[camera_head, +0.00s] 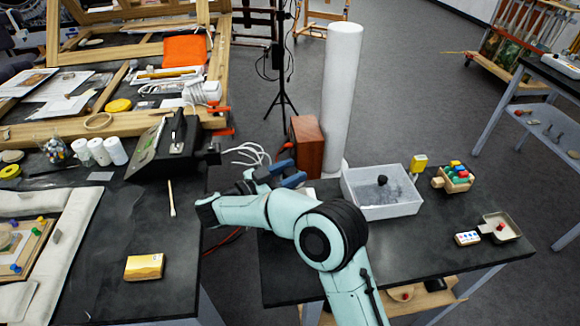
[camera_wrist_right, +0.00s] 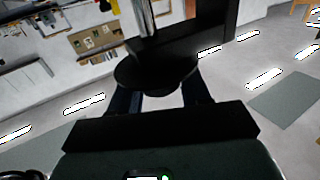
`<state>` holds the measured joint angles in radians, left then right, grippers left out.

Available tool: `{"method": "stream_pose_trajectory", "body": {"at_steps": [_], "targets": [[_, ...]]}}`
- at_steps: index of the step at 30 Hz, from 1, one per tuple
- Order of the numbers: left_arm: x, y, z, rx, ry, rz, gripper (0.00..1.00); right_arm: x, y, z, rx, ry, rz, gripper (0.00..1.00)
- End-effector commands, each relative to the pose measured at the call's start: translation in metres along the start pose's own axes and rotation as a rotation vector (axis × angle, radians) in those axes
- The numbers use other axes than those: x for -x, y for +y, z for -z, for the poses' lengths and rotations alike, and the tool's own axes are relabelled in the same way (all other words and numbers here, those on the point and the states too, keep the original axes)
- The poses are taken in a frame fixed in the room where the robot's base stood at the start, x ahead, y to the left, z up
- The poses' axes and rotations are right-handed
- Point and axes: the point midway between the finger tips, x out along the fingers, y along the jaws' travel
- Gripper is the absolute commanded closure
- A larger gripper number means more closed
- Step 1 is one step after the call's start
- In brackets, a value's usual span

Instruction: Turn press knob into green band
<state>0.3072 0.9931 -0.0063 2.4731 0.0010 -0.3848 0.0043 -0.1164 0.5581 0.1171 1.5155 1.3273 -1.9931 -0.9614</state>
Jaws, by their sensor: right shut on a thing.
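The black press (camera_head: 172,145) stands on the dark table left of centre in the head view, with a pale upright part on top. Its black knob sticks out on the side toward my right arm. My right gripper (camera_head: 278,174) is beside the press, its hand partly covered by my own forearm. In the right wrist view my two dark fingers (camera_wrist_right: 162,98) are shut on a round black knob (camera_wrist_right: 155,72). A black body lies behind the knob. My left gripper is not in view.
A gold box (camera_head: 145,267) and a wooden stick (camera_head: 171,198) lie on the left table. White bottles (camera_head: 98,152) stand left of the press. A brown box (camera_head: 306,146), a white cylinder (camera_head: 342,95) and a white tub (camera_head: 382,212) stand beyond and right of my arm.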

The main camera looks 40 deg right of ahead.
Motion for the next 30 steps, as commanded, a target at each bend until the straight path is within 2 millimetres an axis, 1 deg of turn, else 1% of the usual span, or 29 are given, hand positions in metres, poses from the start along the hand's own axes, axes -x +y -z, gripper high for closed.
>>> {"method": "stream_pose_trajectory", "body": {"at_steps": [1, 3, 9, 15, 27, 28, 29, 30], "targets": [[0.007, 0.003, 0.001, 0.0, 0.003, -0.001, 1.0, 0.001, -0.001, 0.003, -0.001, 0.002, -0.031, 0.84], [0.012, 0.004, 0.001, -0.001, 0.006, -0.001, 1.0, 0.0, -0.001, 0.003, 0.0, 0.002, -0.07, 0.84], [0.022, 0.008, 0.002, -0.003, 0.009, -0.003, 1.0, -0.001, -0.001, 0.002, -0.002, 0.001, -0.149, 0.84], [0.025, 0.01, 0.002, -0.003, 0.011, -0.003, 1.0, -0.002, 0.0, 0.0, -0.001, 0.0, -0.184, 0.84], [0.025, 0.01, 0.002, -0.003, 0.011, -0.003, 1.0, -0.003, 0.001, -0.001, 0.001, -0.001, -0.191, 0.84], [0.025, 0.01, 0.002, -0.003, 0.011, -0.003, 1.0, -0.003, 0.001, -0.001, 0.001, -0.001, -0.191, 0.5], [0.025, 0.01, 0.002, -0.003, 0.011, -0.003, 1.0, -0.003, 0.001, -0.001, 0.001, -0.001, -0.191, 0.4], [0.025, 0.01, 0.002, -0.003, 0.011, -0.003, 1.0, -0.003, 0.001, -0.001, 0.001, -0.001, -0.191, 0.34]]}}
